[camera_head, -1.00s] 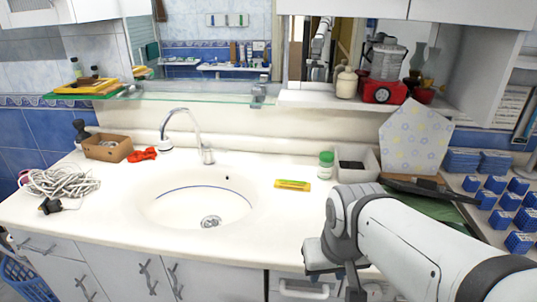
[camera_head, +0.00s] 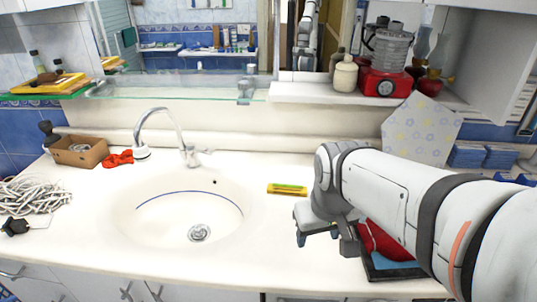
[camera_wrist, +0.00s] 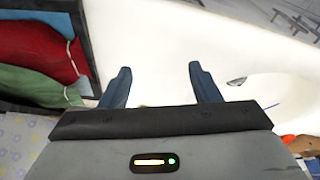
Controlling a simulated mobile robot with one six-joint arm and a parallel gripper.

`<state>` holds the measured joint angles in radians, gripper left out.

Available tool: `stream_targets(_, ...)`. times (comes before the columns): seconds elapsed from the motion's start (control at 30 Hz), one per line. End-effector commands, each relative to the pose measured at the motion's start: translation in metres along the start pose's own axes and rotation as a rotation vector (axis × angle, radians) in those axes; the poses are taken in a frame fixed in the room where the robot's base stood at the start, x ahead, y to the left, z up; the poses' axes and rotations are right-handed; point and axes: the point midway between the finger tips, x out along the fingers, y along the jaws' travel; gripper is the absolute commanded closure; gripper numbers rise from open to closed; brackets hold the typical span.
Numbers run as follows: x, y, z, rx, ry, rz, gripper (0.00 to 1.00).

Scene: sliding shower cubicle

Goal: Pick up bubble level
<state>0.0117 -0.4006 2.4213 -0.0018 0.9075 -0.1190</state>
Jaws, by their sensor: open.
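The bubble level (camera_head: 287,189) is a small yellow bar with a green middle. It lies flat on the white counter, just right of the sink. My gripper (camera_head: 318,237) is above the counter, in front and to the right of the level, and apart from it. In the wrist view my gripper (camera_wrist: 160,74) has its two dark fingers spread, with only white counter between the tips. A sliver of yellow shows at the gripper's body there, too small to be sure of.
The sink (camera_head: 165,215) with its faucet (camera_head: 165,125) lies left of the level. A dark tray with red and green items (camera_head: 385,245) sits under my arm on the right. A glass shelf (camera_head: 180,86) and a white shelf (camera_head: 310,92) overhang the back. Counter around the level is clear.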

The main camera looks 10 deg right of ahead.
Motion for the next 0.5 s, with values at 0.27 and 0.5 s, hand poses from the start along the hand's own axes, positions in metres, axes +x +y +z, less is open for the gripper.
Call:
stream_targets(0.27,-0.001,0.011,-0.116,-0.397,-0.075,-0.026,0.44)
stream_targets(0.5,0.037,0.019,-0.209,-0.764,-0.127,-0.072,0.44)
